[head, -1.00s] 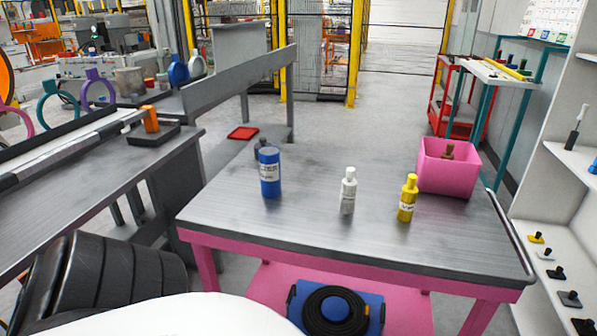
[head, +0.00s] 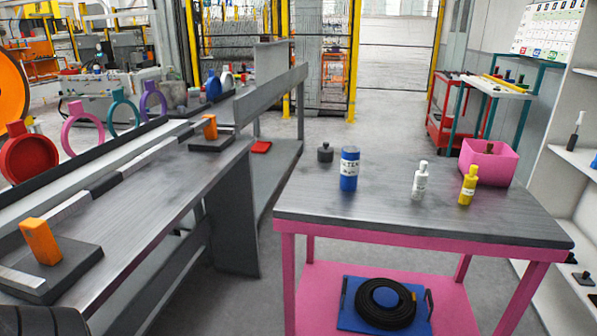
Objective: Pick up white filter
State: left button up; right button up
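A small white bottle-shaped filter (head: 419,182) with a label stands upright on the pink-framed table (head: 400,226). It is between a larger blue labelled canister (head: 349,169) on its left and a yellow bottle (head: 467,186) on its right, apart from both. Another white bottle-like object (head: 226,79) stands beside a blue one on the far bench at the back left. Neither of my grippers shows in the head view.
A pink bin (head: 488,163) stands on the table's right rear, and a dark jar (head: 325,153) at its back left. A long grey bench (head: 165,195) holds orange blocks. Floor (head: 258,290) shows between bench and table.

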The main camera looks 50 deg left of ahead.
aim_at(420, 180)
jog(key=u, duration=1.2)
jog(key=i, duration=0.5)
jog(key=u, duration=2)
jog(key=k, duration=1.1)
jog(key=z, duration=2)
jog(key=i, duration=0.5)
jog(key=z, duration=0.05)
